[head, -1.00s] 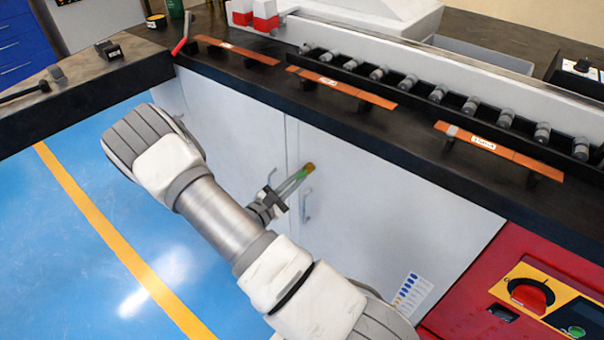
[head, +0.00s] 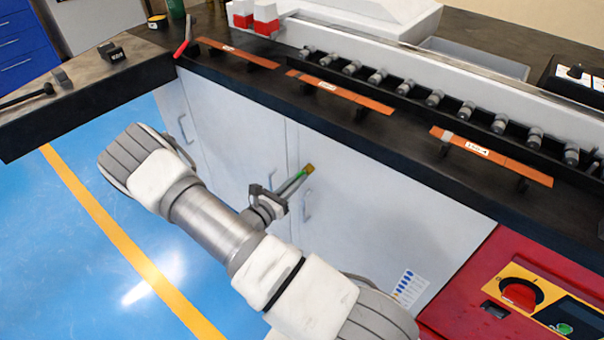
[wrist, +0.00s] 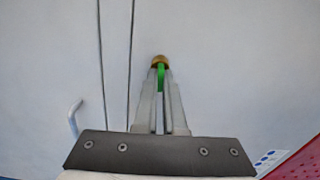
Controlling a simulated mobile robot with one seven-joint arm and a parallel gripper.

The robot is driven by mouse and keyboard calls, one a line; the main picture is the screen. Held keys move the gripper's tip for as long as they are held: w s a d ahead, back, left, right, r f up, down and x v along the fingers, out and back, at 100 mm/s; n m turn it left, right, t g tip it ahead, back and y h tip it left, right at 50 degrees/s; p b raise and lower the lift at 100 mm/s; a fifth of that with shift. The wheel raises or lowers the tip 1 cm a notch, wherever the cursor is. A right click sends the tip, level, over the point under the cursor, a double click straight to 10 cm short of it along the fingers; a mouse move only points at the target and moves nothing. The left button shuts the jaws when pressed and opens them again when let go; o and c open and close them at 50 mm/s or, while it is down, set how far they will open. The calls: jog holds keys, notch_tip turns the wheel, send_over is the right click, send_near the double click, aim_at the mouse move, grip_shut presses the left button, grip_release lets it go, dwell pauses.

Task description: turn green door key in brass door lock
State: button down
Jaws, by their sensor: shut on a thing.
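In the head view only a small green bit of the key (head: 300,174) shows. My gripper (head: 295,182) is shut on the green key and points at the lock. The fingers hide most of the key, so its exact turn angle cannot be told.
Door handles (head: 307,206) stick out close to my gripper. The black worktop (head: 400,145) overhangs the doors and carries copper bars (head: 345,94). A red panel with a red rotary switch (head: 521,293) stands at the right. The blue floor at the left is clear.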

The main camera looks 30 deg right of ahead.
jog(key=c, duration=1.4)
grip_release()
jog(key=shift+n, duration=0.3)
jog(key=o, duration=0.5)
